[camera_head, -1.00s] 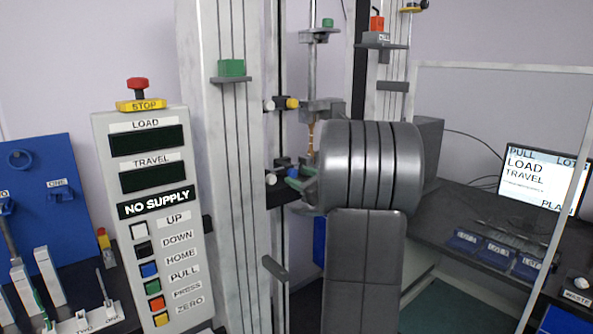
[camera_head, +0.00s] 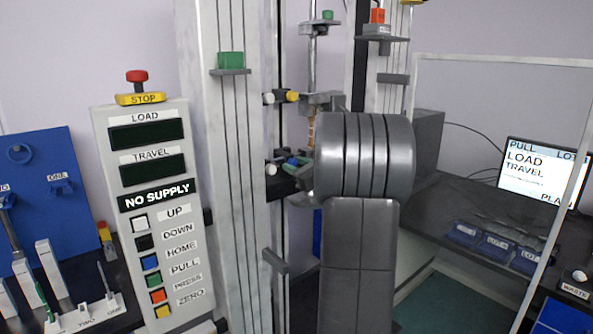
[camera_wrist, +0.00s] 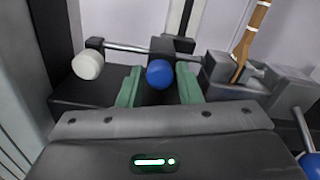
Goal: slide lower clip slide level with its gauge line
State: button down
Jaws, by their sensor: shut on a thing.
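The lower clip slide, a dark block with a white ball (camera_wrist: 88,65) on a metal rod and a blue knob (camera_wrist: 160,74), shows in the wrist view. In the head view its white ball (camera_head: 271,169) shows on the left. My gripper (camera_wrist: 159,86) has its green fingers on either side of the blue knob and is shut on it. In the head view the gripper (camera_head: 297,163) is partly hidden by my wrist. The tan specimen (camera_wrist: 248,42) with pale bands stands right of the slide, its lower end in a grey clamp. I cannot tell which band is the gauge line.
The upper clip, with a yellow knob (camera_head: 292,96), sits above on the same machine. The grey clamp (camera_wrist: 232,75) stands close to my right finger. The control panel (camera_head: 155,205) is on the left. A clear guard's frame (camera_head: 553,215) stands on the right.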

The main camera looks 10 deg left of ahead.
jog(key=shift+r+b, duration=0.65)
jog(key=shift+r, duration=1.75)
jog(key=c, duration=1.2)
grip_release()
jog(key=shift+s, duration=0.1)
jog(key=shift+s+d+f, duration=0.1)
jog(key=shift+d, duration=0.2)
jog(key=b+v, duration=0.3)
jog(key=v, duration=1)
jog(key=shift+s, duration=0.1)
